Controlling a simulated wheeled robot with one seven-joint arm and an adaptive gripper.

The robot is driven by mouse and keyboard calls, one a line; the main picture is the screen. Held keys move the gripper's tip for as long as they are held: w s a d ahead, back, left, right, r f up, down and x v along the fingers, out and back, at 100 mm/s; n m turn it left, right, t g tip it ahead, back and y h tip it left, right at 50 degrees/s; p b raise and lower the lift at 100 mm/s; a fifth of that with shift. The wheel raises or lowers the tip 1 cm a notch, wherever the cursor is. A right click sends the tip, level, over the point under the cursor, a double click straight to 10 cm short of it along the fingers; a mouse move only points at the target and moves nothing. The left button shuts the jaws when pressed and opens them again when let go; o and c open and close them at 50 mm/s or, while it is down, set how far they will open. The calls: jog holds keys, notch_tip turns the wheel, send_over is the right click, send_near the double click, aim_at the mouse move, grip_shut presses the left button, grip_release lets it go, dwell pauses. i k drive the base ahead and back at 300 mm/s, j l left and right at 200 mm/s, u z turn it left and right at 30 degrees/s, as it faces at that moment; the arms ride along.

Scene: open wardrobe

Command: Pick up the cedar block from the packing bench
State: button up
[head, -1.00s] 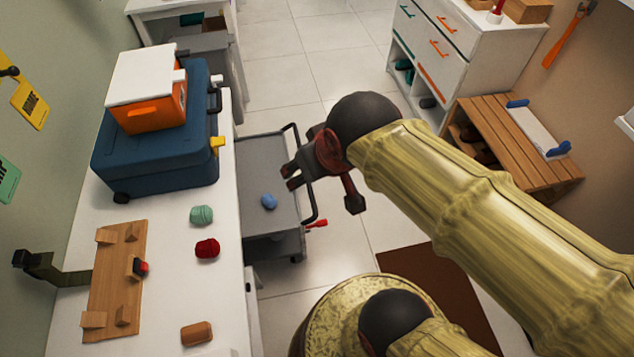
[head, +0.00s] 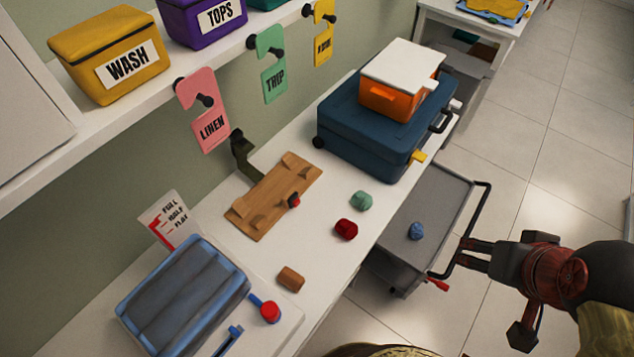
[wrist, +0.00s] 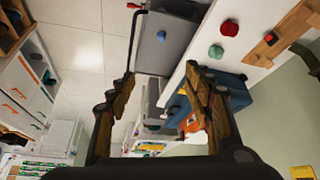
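The cedar block (head: 291,278) is a small brown block with rounded edges. It lies on the white packing bench (head: 325,268), near the bench's front edge in the head view. I do not make it out in the wrist view. My gripper (head: 466,256) is at the right of the head view, beyond the bench edge and near the grey cart's handle, well apart from the block. In the wrist view its two fingers (wrist: 160,88) are spread wide with nothing between them.
A wooden board (head: 270,200), a red bundle (head: 346,229) and a green bundle (head: 361,201) lie beyond the block. A blue-framed folded item (head: 185,295) and red-knobbed tool (head: 270,311) lie nearer. A blue case (head: 365,135) stands farther back. A grey cart (head: 440,205) adjoins the bench.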

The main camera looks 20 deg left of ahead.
aim_at(287, 276)
jog(key=u, duration=1.8)
jog(key=k+u, duration=0.25)
jog(key=k, duration=0.2)
jog(key=k+j+u, duration=0.3)
jog(key=k+l, duration=0.1)
